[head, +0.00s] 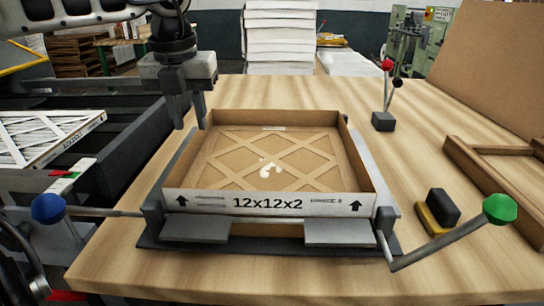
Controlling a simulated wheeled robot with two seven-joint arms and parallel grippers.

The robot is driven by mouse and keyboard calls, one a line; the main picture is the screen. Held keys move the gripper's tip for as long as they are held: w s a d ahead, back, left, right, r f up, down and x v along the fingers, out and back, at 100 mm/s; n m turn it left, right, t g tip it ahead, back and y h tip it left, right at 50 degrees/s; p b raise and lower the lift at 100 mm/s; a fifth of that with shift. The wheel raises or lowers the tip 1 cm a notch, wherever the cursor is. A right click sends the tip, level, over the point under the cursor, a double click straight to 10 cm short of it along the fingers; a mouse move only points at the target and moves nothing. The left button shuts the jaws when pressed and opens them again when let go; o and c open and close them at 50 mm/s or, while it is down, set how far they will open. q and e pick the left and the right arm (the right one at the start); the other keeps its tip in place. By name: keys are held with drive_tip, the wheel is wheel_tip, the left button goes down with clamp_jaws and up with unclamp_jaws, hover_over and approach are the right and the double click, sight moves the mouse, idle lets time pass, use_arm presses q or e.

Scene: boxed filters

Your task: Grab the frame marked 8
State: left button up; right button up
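A brown cardboard frame (480,168) lies at the right edge of the table, partly cut off by the picture's edge. No mark 8 is readable on it or anywhere else in view. An open box (185,205) marked 12x12x2 sits in a dark fixture (180,243) at the middle of the table. A filter with a brown lattice face (235,160) lies inside it. My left gripper (190,125) hangs above the box's far left corner, fingers down. Its fingers are apart with nothing between them. My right gripper is not in view.
Levers with a blue knob (48,208), a green knob (500,208) and a red knob (387,65) stand around the fixture. A black-and-yellow block (440,210) lies to its right. A white pleated filter (40,135) lies at left. A large brown panel (495,70) stands at back right.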

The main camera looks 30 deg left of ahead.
sight(192, 140)
use_arm(q)
wheel_tip(192, 140, down, 5)
drive_tip(key=shift+w+a+f, duration=0.1)
drive_tip(key=shift+f, duration=0.05)
clamp_jaws()
